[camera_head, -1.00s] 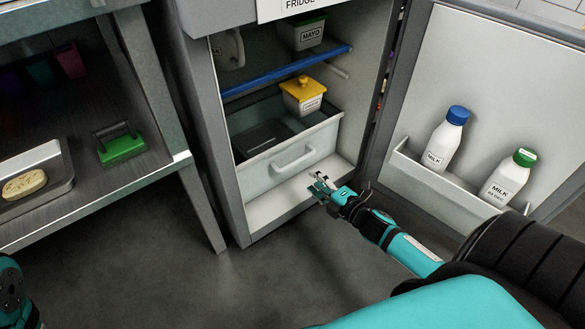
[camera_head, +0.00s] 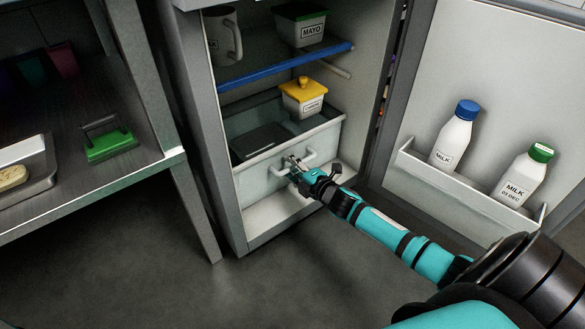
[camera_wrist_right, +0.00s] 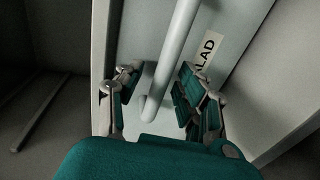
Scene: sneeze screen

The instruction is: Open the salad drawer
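The salad drawer (camera_head: 252,184) is a pale, see-through bin low in the open fridge, its front set back from the fridge floor's edge. Its white bar handle (camera_head: 308,160) runs across the front. My right gripper (camera_head: 294,165) is at the handle's left part. In the right wrist view the handle (camera_wrist_right: 181,35) passes between the two spread fingers of the gripper (camera_wrist_right: 160,90), with gaps visible on both sides. A label reading "LAD" (camera_wrist_right: 208,52) shows behind, partly hidden by a finger. My left gripper is out of view.
A yellow-lidded tub (camera_head: 303,98) stands at the drawer's top right. A blue-edged shelf (camera_head: 285,67) above holds a MAYO tub (camera_head: 300,26) and a mug (camera_head: 223,38). The open door at right holds milk bottles (camera_head: 455,137). A metal table (camera_head: 95,190) stands at left.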

